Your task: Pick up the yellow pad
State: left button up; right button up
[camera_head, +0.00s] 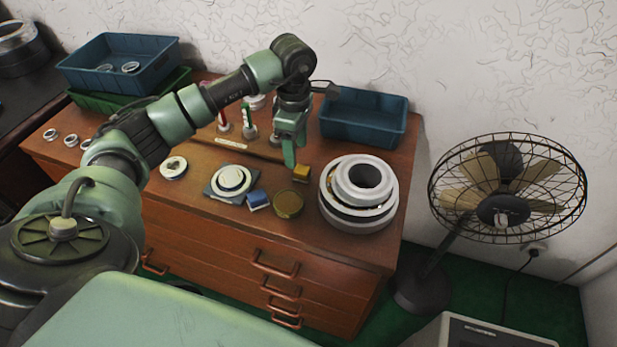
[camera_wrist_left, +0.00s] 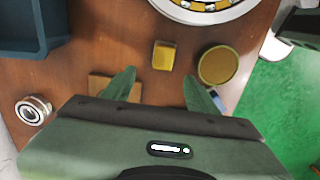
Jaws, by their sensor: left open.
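The yellow pad (camera_head: 301,173) is a small block lying on the brown wooden cabinet top (camera_head: 330,240), between the blue bin and the round gold tin. It also shows in the left wrist view (camera_wrist_left: 164,56), just beyond the fingertips and roughly centred between them. My left gripper (camera_head: 289,155) hangs above the cabinet, just left of the pad in the head view. In the left wrist view its two green fingers (camera_wrist_left: 160,85) are spread apart with nothing between them. My right gripper is not in view.
A gold tin (camera_head: 288,204) and a blue pad (camera_head: 257,199) lie near the yellow pad. Large stacked bearing rings (camera_head: 335,210) stand at right. A blue bin (camera_head: 362,117) is behind. A wooden strip (camera_wrist_left: 115,88) lies under the left finger in the wrist view.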

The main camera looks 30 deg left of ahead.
aim_at(302, 173)
pick_arm(q)
jog(key=f, duration=0.1)
jog(key=f+p, duration=0.1)
jog(key=f, duration=0.1)
jog(key=shift+s+a+f, duration=0.1)
jog(key=shift+s+f, duration=0.05)
jog(key=shift+s, duration=0.05)
notch_tip(302, 173, down, 3)
jog(key=shift+f+p, duration=0.1)
jog(key=shift+p, duration=0.25)
jog(key=shift+f, duration=0.15)
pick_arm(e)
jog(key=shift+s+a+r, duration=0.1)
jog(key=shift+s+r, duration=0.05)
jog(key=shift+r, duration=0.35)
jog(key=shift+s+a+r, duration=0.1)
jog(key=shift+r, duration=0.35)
pick_arm(q)
grip_shut()
